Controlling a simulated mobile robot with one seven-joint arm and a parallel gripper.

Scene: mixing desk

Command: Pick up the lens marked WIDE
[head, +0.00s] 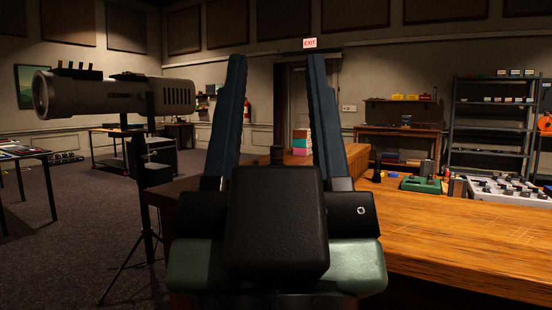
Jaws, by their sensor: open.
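My gripper (275,75) is in the centre of the head view, its two long dark blue fingers standing well apart with nothing between them. It is in front of the left end of the wooden desk (480,245), pointing into the room. I cannot make out a lens marked WIDE, and no such lettering is readable. Several small dark items lie on the desk at the right, too small to identify. My gripper and wrist hide part of the desk's left end.
A large spotlight (120,97) stands on a tripod at the left. A green device (421,185) and a white panel with dark knobs (505,190) sit on the desk's far side. The desk's near right surface is clear. Shelving (490,127) stands at the back right.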

